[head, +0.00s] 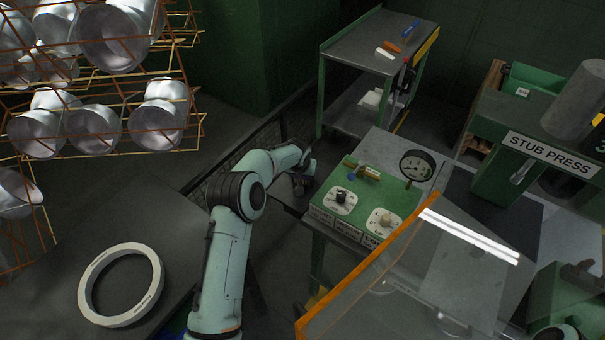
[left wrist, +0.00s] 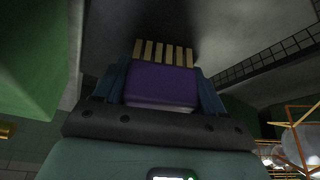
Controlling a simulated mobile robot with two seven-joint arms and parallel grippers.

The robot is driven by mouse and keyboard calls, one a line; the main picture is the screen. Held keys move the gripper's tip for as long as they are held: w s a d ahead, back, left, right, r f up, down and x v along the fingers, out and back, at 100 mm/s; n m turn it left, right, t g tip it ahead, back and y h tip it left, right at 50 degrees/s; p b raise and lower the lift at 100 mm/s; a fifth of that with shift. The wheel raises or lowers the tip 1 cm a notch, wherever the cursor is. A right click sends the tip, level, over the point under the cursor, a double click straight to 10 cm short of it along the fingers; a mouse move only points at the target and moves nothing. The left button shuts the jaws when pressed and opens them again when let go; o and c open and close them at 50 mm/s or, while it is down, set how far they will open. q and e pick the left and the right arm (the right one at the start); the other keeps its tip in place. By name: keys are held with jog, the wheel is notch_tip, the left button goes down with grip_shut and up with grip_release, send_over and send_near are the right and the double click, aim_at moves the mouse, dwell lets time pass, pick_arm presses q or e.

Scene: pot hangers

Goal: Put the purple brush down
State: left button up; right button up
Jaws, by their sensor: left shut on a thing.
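The purple brush (left wrist: 160,84) is between the blue fingers of my left gripper (left wrist: 158,88) in the left wrist view. Its pale bristle tufts (left wrist: 163,53) point away from the gripper, toward a grey surface (left wrist: 215,25). Whether the bristles touch that surface I cannot tell. In the head view my left gripper (head: 303,184) is small and dark, at the left edge of the bench with the green control panel. The brush cannot be made out there. My right gripper is not in view.
A clear orange-edged guard (head: 365,268) is in front. A wire rack (head: 95,75) of metal pots is at left, above a white ring (head: 121,285). A cart (head: 350,48) stands behind.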

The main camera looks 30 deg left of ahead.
pick_arm(q)
jog(key=shift+f, duration=0.15)
jog(key=o, duration=1.2)
jog(key=shift+s+r, duration=0.1)
jog(key=shift+r, duration=0.35)
jog(key=b+v, duration=0.1)
jog(key=v, duration=1)
jog(key=shift+r+b, duration=0.2)
jog(key=shift+b, duration=0.1)
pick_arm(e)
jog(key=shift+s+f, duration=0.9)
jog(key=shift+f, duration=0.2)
pick_arm(q)
jog(key=shift+s+d, duration=0.1)
